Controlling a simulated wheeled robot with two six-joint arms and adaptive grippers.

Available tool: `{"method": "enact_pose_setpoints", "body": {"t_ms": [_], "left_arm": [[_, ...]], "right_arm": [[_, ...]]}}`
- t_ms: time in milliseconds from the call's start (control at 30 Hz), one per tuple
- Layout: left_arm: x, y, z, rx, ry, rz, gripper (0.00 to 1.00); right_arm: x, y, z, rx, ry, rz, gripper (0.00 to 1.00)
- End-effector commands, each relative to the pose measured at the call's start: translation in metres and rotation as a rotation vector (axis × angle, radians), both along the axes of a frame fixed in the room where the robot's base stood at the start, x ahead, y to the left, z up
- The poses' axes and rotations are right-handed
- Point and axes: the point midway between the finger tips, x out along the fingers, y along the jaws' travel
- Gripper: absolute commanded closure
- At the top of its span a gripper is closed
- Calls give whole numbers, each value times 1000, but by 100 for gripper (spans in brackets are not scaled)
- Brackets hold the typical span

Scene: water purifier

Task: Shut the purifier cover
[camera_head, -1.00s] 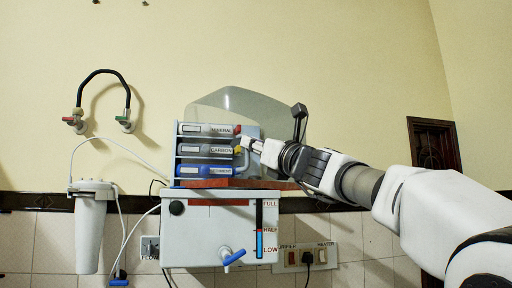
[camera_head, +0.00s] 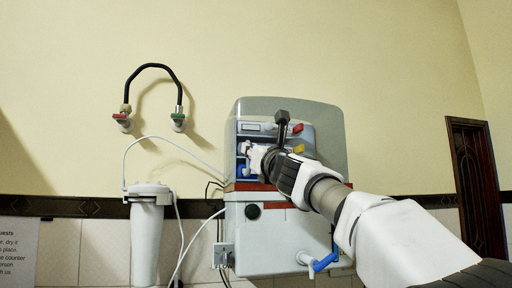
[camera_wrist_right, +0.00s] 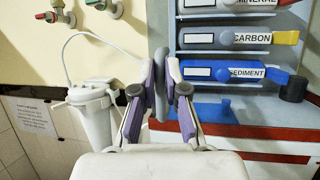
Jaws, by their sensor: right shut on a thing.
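The purifier (camera_head: 280,245) hangs on the wall, a white box with cartridges above it. Its translucent grey cover (camera_head: 325,120) stands around the cartridge bay; the cartridges stay visible, and how far the cover stands from its frame is unclear. My right gripper (camera_head: 248,158) is at the left side of the bay. In the right wrist view my right gripper (camera_wrist_right: 161,88) is shut on an upright grey strip (camera_wrist_right: 161,70), which seems to be part of the cover. My arm hides some of the bay. My left gripper is not in view.
The carbon cartridge (camera_wrist_right: 240,38) and blue sediment cartridge (camera_wrist_right: 235,72) are close to the right of my fingers. A white filter canister (camera_head: 148,235) with a thin hose hangs at left. Two taps (camera_head: 123,118) joined by a black pipe are above it.

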Motion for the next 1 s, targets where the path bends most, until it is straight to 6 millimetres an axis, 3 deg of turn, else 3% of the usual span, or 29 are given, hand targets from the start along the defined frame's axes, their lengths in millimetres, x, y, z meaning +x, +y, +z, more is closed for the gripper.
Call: {"method": "enact_pose_setpoints", "body": {"t_ms": [333,400,433,1000], "left_arm": [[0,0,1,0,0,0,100],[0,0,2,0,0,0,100],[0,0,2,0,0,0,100],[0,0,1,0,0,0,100]], "right_arm": [[-2,5,4,-5,-7,9,100],[-3,5,4,-5,-7,9,67],[-2,5,4,-5,-7,9,63],[-2,2,3,-1,-6,5,63]]}}
